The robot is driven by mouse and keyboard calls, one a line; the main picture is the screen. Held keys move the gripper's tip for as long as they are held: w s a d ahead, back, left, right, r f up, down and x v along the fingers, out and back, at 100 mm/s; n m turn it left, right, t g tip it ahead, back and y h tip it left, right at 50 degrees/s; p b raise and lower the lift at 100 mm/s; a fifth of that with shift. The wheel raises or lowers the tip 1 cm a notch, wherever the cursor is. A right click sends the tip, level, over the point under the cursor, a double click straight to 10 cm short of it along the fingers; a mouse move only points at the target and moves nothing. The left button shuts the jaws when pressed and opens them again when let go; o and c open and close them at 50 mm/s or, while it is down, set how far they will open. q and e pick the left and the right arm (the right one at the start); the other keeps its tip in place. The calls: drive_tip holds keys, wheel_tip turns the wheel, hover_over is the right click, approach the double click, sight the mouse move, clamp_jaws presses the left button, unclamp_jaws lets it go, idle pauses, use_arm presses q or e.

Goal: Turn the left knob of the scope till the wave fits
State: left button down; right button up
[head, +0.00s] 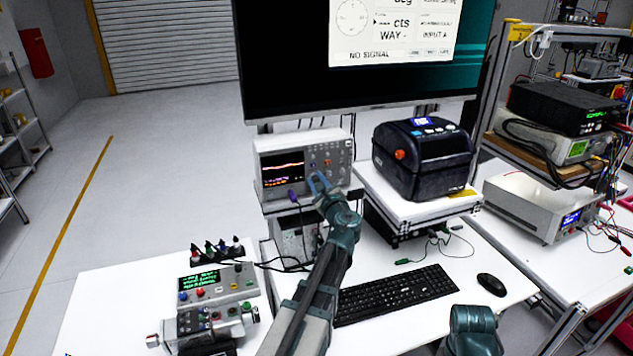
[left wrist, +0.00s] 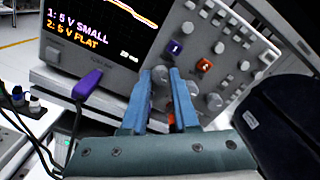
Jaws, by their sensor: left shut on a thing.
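The scope (head: 303,160) is a grey box on a raised shelf, with a lit screen on its left and knobs on its right. In the left wrist view its screen (left wrist: 105,28) reads "1: 5 V SMALL" and "2: 5 V FLAT"; a low, nearly flat trace runs across it. My left gripper (head: 320,183) is at the scope's front panel. In the left wrist view its blue fingers (left wrist: 165,80) close around a grey knob (left wrist: 160,74), partly hidden, below the purple button 1.
A purple plug (left wrist: 88,84) sits below the screen. A black printer (head: 423,158) stands close right of the scope. A large monitor (head: 290,60) above shows "NO SIGNAL". A keyboard (head: 395,294), mouse (head: 491,284) and grey control box (head: 218,284) lie on the bench.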

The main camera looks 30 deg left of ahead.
use_arm(q)
drive_tip(key=shift+n, duration=2.9)
